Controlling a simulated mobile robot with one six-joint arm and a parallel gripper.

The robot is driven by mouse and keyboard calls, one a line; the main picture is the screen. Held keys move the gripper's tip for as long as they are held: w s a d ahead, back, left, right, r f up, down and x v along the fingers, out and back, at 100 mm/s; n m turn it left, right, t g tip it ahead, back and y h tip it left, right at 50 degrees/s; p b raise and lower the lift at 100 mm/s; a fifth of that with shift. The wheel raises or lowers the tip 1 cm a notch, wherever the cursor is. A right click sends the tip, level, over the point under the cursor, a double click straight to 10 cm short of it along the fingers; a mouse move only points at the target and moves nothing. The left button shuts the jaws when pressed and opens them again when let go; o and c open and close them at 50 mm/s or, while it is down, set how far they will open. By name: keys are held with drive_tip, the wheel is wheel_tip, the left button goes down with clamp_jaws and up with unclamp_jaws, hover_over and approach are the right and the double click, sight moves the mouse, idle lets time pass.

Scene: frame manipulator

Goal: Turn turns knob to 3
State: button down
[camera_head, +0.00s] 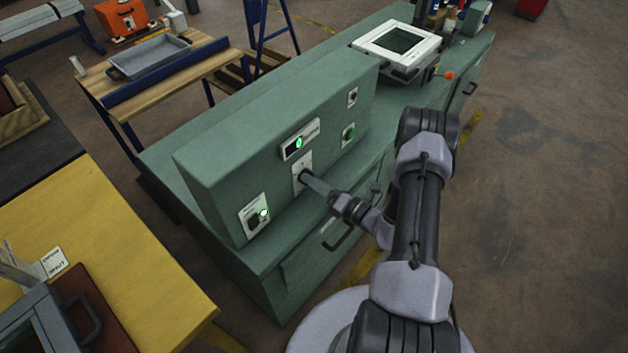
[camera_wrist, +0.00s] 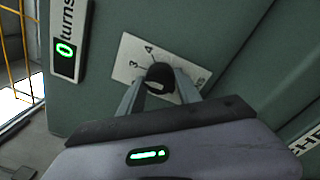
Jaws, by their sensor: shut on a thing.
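My gripper (camera_wrist: 160,88) is shut on the knob, one finger on each side. In the head view my gripper (camera_head: 314,184) reaches the dial plate (camera_head: 302,164) on the front of the green box, and the knob is hidden there by the fingers. The display labelled "turns" (camera_wrist: 65,58) shows a green 0 in the wrist view. I cannot tell which number the knob points to.
The green box (camera_head: 245,125) stands on a green cabinet. A white-framed screen device (camera_head: 398,45) stands farther back.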

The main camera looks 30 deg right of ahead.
drive_tip(key=shift+m, duration=0.5)
drive_tip(key=c, duration=0.8)
unclamp_jaws()
drive_tip(key=shift+c, duration=0.2)
drive_tip(key=shift+s, duration=0.1)
drive_tip(key=p+v, duration=0.3)
drive_tip(key=v, duration=1.4)
drive_tip(key=shift+s+p, duration=0.15)
drive_tip(key=shift+p, duration=0.25)
